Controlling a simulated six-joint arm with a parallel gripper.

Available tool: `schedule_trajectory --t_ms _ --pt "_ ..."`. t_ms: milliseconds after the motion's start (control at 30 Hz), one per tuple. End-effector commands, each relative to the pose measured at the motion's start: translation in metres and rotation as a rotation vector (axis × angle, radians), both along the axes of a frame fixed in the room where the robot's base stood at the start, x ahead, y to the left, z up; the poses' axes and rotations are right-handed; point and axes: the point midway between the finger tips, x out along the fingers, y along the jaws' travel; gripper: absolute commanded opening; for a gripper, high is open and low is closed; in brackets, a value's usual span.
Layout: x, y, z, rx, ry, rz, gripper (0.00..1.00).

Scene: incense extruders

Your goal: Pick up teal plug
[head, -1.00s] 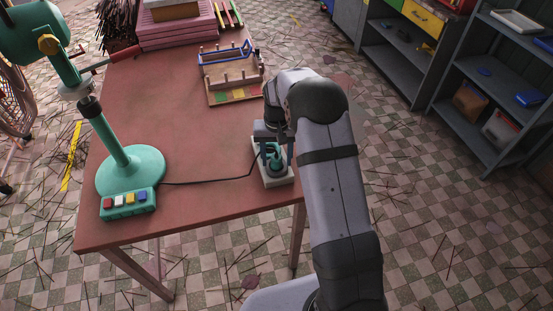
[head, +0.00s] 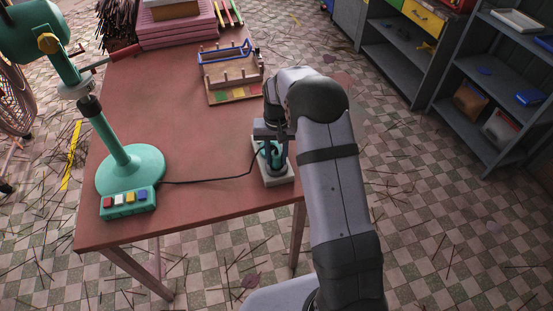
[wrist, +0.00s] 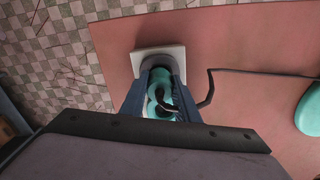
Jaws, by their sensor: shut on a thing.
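The teal plug (wrist: 160,92) is between the fingers of my gripper (wrist: 160,98) in the wrist view, with a black cord attached. My gripper is shut on it. The plug stands over a pale square block (wrist: 146,57) at the table's right front edge. In the head view my gripper (head: 274,156) hides part of the plug and part of the block (head: 280,181). I cannot tell whether the plug touches the block.
The black cord (head: 215,181) runs left across the red table (head: 175,110) to a teal button box (head: 128,204) beside a teal stand (head: 130,172). A wooden rack (head: 232,80) stands behind my gripper. The table's middle is clear.

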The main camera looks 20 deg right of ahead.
Motion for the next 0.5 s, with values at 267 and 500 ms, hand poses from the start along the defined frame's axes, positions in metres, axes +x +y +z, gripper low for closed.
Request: schedule_trajectory --t_ms 267,500 --pt "0.001 0.0 0.042 -0.001 -0.007 0.0 0.06" --pt "0.001 0.0 0.077 0.0 -0.004 0.0 0.06"
